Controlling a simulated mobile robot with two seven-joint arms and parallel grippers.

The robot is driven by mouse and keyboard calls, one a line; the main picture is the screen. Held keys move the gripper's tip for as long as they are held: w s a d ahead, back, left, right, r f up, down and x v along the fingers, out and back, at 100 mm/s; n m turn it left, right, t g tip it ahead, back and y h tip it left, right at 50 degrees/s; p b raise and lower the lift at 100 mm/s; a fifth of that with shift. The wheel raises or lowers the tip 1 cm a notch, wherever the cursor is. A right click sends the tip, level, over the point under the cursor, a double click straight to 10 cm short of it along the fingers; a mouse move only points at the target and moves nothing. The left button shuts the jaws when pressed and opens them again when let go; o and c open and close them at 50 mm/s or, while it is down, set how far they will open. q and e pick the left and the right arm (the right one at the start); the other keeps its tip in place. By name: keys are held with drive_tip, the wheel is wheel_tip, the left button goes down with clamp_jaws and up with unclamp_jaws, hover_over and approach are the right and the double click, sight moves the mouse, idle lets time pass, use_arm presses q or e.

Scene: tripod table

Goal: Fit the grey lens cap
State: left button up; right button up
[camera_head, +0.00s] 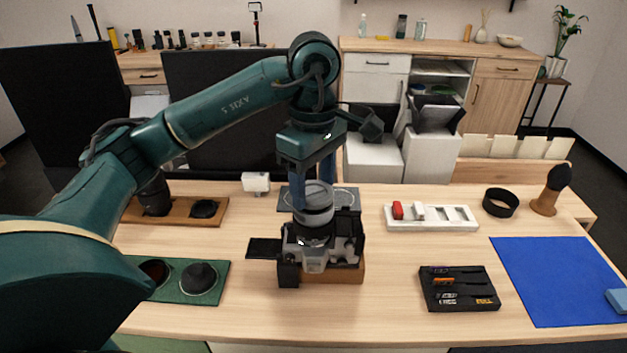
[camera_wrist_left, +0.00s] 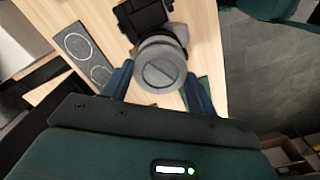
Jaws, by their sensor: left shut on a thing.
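The grey lens cap (camera_head: 314,203) is a round, ribbed grey piece, held above the camera (camera_head: 318,256) at the table's centre. My left gripper (camera_head: 313,197) points down and is shut on the cap, with a finger on either side. The camera lies with its lens mount facing up on a wooden block (camera_head: 333,273); its black side screen (camera_head: 264,248) is folded out to the left. In the left wrist view the cap (camera_wrist_left: 163,66) shows a slotted round top between the fingers and hides the mount. I cannot tell whether cap and camera touch. My right gripper is out of view.
A dark pad with circles (camera_head: 347,199) lies behind the camera. At left are a wooden tray (camera_head: 180,211) and a green tray (camera_head: 217,291). At right are a white tray (camera_head: 433,226), black ring (camera_head: 488,205), black tool tray (camera_head: 460,304) and blue mat (camera_head: 555,280).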

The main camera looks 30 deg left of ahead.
use_arm(q)
drive_tip(key=shift+f+b, duration=0.5)
drive_tip(key=shift+f, duration=0.05)
idle(0.5)
idle(0.4)
drive_tip(key=o, duration=1.3)
drive_tip(key=shift+o, duration=0.2)
drive_tip(key=shift+r, duration=0.15)
drive_tip(key=shift+r+p, duration=1)
drive_tip(key=shift+r, duration=0.25)
wheel_tip(320, 180, up, 4)
drive_tip(key=p, duration=0.4)
drive_tip(key=shift+r, duration=0.2)
